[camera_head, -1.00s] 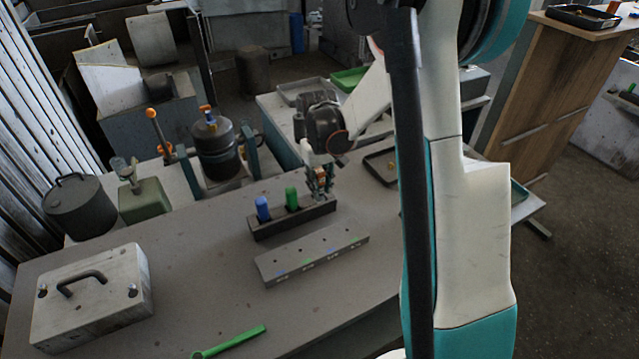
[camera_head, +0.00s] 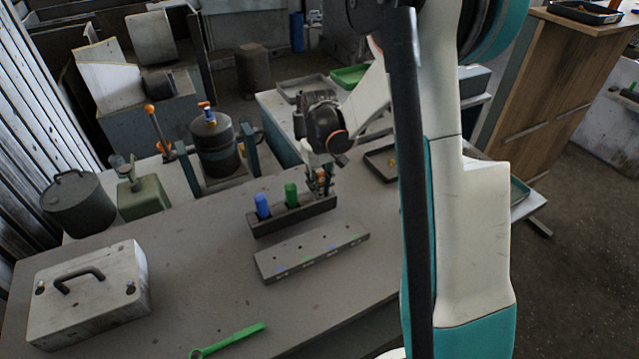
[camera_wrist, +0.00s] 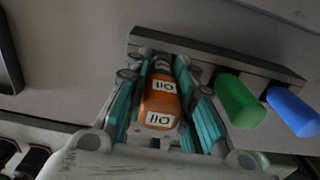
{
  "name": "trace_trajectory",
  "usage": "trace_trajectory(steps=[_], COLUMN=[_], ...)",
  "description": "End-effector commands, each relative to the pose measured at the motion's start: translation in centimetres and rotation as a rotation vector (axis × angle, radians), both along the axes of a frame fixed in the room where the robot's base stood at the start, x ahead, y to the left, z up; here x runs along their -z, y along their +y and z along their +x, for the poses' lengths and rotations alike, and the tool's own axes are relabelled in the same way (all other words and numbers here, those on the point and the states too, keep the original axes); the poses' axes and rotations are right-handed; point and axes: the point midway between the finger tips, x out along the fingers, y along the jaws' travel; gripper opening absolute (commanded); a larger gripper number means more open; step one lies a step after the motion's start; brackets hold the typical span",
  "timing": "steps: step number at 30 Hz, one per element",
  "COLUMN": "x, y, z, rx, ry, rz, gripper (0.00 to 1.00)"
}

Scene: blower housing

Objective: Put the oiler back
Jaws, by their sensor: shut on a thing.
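The oiler (camera_wrist: 161,103) is an orange bottle with white labels. In the wrist view it lies between the teal fingers of my gripper (camera_wrist: 160,85), which is shut on it. A dark rack (camera_head: 262,229) on the bench holds a blue bottle (camera_head: 262,206) and a green bottle (camera_head: 291,195). In the head view my gripper (camera_head: 322,182) is at the rack's right end, with a bit of orange showing between the fingers. The oiler's far end is over or at that end of the rack (camera_wrist: 285,72). I cannot tell how deep it sits.
A grey block with small holes (camera_head: 312,250) lies in front of the rack. A green wrench (camera_head: 228,341) and a metal case (camera_head: 90,295) are at the front left. A dark tray (camera_head: 380,163) is behind, right of my gripper. The bench's middle left is clear.

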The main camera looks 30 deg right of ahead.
Motion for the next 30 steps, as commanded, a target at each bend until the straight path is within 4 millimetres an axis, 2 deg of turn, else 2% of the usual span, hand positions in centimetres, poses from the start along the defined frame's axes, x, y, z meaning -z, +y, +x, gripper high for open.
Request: trace_trajectory(steps=[12,13,16,23,27,30], x=[-0.02,-0.02,-0.02,-0.01,-0.01,-0.01], y=[0.0,0.0,0.0,0.0,0.0,0.0], z=[0.0,0.0,0.0,0.0,0.0,0.0], rx=[0.0,0.0,0.0,0.0,0.0,0.0], ry=[0.0,0.0,0.0,0.0,0.0,0.0], rz=[0.0,0.0,0.0,0.0,0.0,0.0], gripper=[0.0,0.25,0.47,0.47,0.67,0.67])
